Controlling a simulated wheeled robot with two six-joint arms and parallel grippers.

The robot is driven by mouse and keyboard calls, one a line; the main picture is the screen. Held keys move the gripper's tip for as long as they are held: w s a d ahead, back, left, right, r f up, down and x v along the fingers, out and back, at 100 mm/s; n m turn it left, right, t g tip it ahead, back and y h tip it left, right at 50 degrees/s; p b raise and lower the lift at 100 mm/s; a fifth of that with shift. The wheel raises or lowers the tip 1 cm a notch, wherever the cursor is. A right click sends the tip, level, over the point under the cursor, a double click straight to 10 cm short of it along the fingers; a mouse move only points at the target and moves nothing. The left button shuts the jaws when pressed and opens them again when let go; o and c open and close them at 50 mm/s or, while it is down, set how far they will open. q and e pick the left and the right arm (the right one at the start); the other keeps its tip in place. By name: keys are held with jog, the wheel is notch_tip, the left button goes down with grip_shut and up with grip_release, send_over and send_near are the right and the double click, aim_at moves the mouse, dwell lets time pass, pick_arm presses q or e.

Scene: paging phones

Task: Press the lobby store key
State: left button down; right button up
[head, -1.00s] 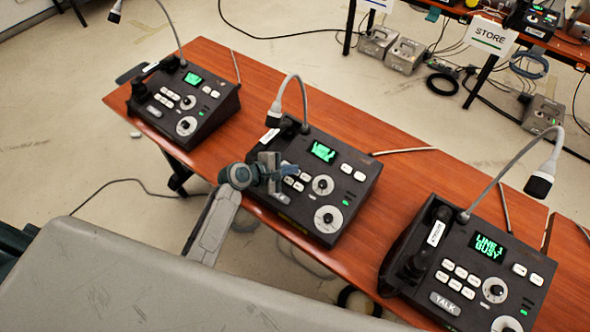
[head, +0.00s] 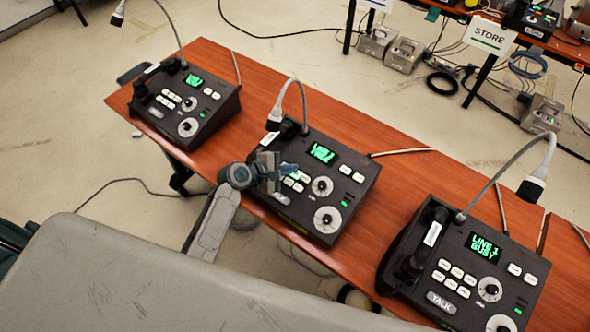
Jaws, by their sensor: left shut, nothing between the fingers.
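Three dark paging phones stand on a reddish wooden table. The middle phone (head: 350,183) has a green-lit screen (head: 321,153), white keys and two round dials. My left gripper (head: 286,170) is shut and empty, over the left part of the middle phone's key group, hiding some keys. I cannot tell whether it touches a key. The right phone (head: 470,260) shows "LINE 1 BUSY" on its screen (head: 485,246). The left phone (head: 190,103) also has a lit green screen. Key labels are too small to read. My right gripper is not in view.
Each phone has a gooseneck microphone; the right one's (head: 532,187) arches over the table (head: 415,166). A "STORE" sign (head: 492,35) hangs from another table at the back right. Boxes and cables lie on the floor there.

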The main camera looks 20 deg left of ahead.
pick_arm(q)
jog(key=r+p, duration=0.2)
jog(key=r, duration=0.1)
jog(key=shift+s+a+p, duration=0.15)
jog(key=shift+s+p, duration=0.2)
jog(key=shift+s+r, duration=0.1)
jog(key=shift+r, duration=0.2)
jog(key=shift+s+a+r+p, duration=0.1)
jog(key=shift+s+r+p, duration=0.05)
jog(key=shift+r, duration=0.3)
jog(key=shift+s+r+p, duration=0.1)
jog(key=shift+r+p, duration=0.05)
jog(key=shift+r, duration=0.25)
